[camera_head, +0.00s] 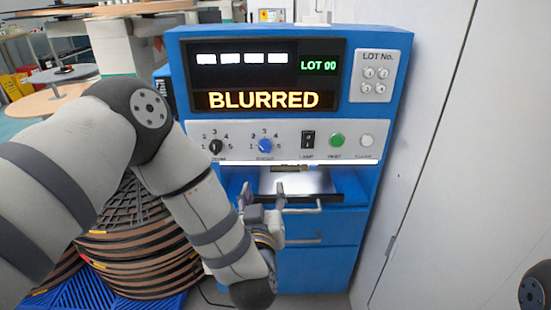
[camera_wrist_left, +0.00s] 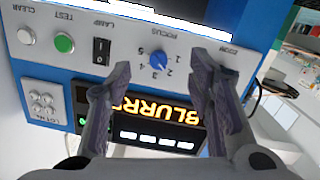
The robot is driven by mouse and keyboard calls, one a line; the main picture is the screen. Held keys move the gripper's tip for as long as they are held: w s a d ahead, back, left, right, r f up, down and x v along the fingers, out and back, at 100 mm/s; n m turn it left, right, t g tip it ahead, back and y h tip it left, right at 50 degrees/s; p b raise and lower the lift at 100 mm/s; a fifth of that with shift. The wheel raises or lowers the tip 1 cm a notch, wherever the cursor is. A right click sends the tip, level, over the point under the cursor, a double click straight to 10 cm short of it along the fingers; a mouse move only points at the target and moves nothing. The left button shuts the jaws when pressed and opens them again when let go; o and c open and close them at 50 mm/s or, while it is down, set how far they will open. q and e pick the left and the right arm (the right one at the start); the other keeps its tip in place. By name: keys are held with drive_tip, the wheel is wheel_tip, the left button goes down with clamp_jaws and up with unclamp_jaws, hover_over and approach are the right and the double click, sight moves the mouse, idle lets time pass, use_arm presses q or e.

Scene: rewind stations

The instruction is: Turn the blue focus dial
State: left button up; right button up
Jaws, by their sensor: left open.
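The blue focus dial (camera_head: 265,146) is on the light control panel of a blue machine, between the black zoom dial (camera_head: 216,147) and the lamp switch (camera_head: 308,139). It also shows in the left wrist view (camera_wrist_left: 158,60), upside down, with numbers around it. I cannot tell which number it points to. The display (camera_head: 265,99) reads BLURRED. My left gripper (camera_head: 262,190) is open and empty, below and in front of the panel in the head view. In the wrist view its fingers frame the dial, apart from it. My right gripper is not in view.
A green test button (camera_head: 337,140) and a white clear button (camera_head: 367,140) are right of the lamp switch. A lit shelf with a metal plate sits below the panel. Dark stacked rolls (camera_head: 145,240) stand at left, a pale wall (camera_head: 450,180) at right.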

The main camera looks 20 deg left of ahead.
sight(265, 150)
use_arm(q)
drive_tip(key=shift+n+t+y, duration=0.4)
drive_tip(key=shift+y, duration=0.2)
drive_tip(key=x, duration=0.4)
drive_tip(key=r+b+x, duration=0.1)
drive_tip(key=x, duration=0.3)
drive_tip(key=r+x, duration=0.1)
drive_tip(key=x, duration=0.3)
drive_tip(key=shift+w+r+b, duration=0.1)
drive_tip(key=shift+r+b, duration=0.1)
drive_tip(key=shift+b, duration=0.1)
drive_tip(key=shift+w+a+r, duration=0.1)
drive_tip(key=shift+w, duration=0.25)
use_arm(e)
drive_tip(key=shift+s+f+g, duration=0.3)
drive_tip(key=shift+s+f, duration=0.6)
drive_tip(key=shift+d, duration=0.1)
use_arm(q)
clamp_jaws()
